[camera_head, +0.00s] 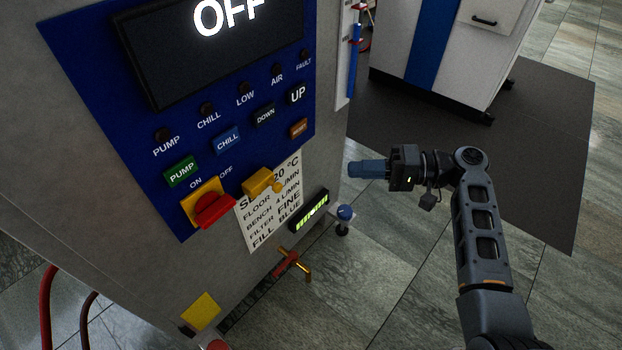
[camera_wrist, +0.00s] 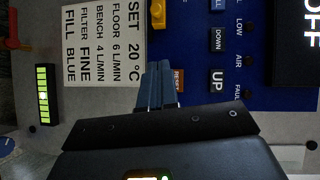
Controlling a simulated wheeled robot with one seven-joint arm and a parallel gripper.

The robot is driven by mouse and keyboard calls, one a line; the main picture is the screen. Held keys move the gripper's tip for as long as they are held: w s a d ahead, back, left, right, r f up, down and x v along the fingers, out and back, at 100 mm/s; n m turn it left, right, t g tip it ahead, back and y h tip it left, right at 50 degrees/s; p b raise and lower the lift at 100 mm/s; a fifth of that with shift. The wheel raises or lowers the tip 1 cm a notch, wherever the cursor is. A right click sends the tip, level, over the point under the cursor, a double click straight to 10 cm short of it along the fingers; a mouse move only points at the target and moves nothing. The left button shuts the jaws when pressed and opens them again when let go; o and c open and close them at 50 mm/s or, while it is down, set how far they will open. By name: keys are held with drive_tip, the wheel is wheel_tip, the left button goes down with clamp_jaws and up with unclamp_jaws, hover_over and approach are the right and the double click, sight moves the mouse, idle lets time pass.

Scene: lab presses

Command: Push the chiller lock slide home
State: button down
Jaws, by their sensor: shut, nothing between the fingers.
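A yellow slide (camera_head: 260,182) with a rounded knob sticks out from the chiller's front panel. It is just right of the red rotary switch (camera_head: 212,208) on its yellow plate, and overlaps the top of the white label.
The display (camera_head: 215,45) reads OFF. A green level bar (camera_head: 311,212), a blue ball knob (camera_head: 345,212) and a red-handled brass tap (camera_head: 290,264) are low on the chiller. A white cabinet (camera_head: 445,60) stands behind on a dark mat. Floor on the right is clear.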

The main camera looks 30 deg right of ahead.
drive_tip(key=shift+d, duration=0.1)
drive_tip(key=b, duration=0.2)
approach(273, 181)
drive_tip(key=x, duration=0.4)
drive_tip(key=shift+s+a+r, duration=0.1)
drive_tip(key=shift+a+r, duration=0.25)
drive_tip(key=shift+a, duration=0.05)
drive_tip(key=shift+a, duration=0.1)
